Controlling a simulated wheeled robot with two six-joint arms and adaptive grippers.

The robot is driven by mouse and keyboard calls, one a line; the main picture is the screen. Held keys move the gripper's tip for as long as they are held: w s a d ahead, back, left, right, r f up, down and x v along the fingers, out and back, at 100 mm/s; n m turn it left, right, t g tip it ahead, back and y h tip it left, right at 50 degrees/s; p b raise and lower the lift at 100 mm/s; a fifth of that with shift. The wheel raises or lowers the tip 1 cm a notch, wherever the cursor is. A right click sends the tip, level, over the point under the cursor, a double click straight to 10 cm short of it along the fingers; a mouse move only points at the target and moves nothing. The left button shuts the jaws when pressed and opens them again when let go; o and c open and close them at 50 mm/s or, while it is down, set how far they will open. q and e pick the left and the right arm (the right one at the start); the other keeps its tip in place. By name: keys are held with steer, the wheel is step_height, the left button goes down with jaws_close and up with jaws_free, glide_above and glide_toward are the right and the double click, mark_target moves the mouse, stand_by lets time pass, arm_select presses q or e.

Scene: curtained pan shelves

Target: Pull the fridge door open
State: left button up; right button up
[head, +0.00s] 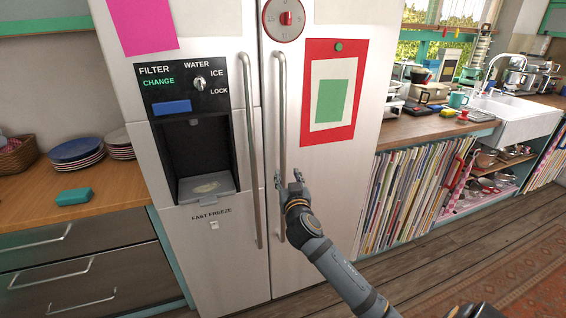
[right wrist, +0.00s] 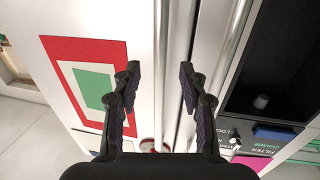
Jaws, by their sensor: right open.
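The white fridge (head: 350,50) has two tall doors side by side, both shut, each with a long vertical metal handle near the middle seam. The left door's handle (head: 251,150) is beside the dispenser. My right gripper (head: 288,177) is open at the right door's handle (head: 280,120), at about mid-height. In the right wrist view the open fingers (right wrist: 158,85) spread to either side of that handle (right wrist: 162,60), which runs between them. I cannot tell whether they touch it. My left gripper is not in view.
The dispenser (head: 188,130) is in the left door. A wooden counter (head: 110,185) with stacked plates (head: 77,151) stands at left. A record shelf (head: 410,190) and sink (head: 520,115) are at right. Wooden floor (head: 400,270) lies open in front, with a rug (head: 520,270).

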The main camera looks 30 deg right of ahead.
mark_target(283, 163)
steer(key=p+x, duration=0.1)
steer(key=x, duration=0.8)
steer(key=shift+w+d+f+p, duration=0.1)
steer(key=shift+w+p, duration=0.15)
steer(key=shift+p, duration=0.1)
steer(key=shift+c, duration=0.3)
jaws_close()
